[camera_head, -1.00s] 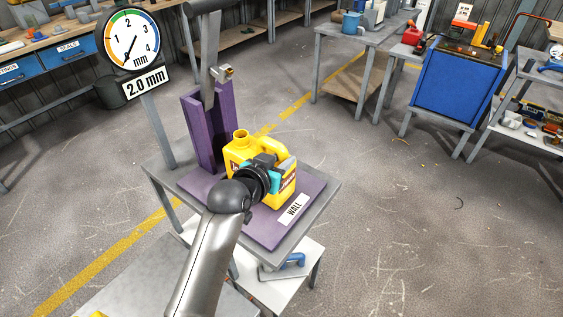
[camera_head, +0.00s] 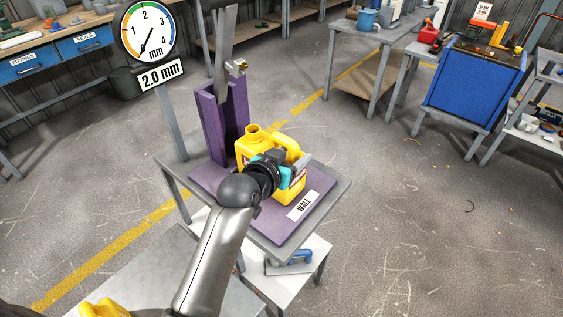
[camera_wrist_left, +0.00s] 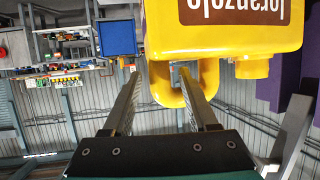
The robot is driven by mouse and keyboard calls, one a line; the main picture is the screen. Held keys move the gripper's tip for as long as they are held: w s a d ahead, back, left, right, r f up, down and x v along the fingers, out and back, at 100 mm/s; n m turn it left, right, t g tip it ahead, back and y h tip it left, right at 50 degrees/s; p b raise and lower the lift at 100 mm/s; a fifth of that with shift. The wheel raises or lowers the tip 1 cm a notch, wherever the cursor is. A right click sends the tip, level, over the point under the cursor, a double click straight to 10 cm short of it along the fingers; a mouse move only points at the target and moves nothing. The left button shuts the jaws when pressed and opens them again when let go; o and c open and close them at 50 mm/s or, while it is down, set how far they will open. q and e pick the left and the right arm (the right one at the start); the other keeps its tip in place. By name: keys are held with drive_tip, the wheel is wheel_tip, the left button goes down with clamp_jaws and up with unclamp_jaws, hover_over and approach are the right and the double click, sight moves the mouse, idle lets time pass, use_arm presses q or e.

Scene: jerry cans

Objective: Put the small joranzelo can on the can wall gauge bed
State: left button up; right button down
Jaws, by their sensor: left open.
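The yellow joranzelo can (camera_head: 293,190) stands upright on the purple bed (camera_head: 317,187) labelled WALL, in front of the purple upright post. In the left wrist view the can (camera_wrist_left: 225,40) appears upside down with its brown label, and its handle (camera_wrist_left: 163,88) lies between the fingers. My left gripper (camera_head: 291,163) is at the can's handle side; its open fingers (camera_wrist_left: 160,78) stand on either side of the handle. The gripper hides part of the can in the head view. My right gripper is not in view.
A dial gauge (camera_head: 147,31) with a 2.0 mm sign stands behind the bed on the left. Part of another yellow object (camera_head: 104,309) shows on a grey table (camera_head: 160,270) at the lower left. A blue cabinet (camera_head: 466,88) stands far right.

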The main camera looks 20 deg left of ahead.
use_arm(q)
drive_tip(key=p+v, duration=0.2)
drive_tip(key=v, duration=0.9)
drive_tip(key=shift+s, duration=0.3)
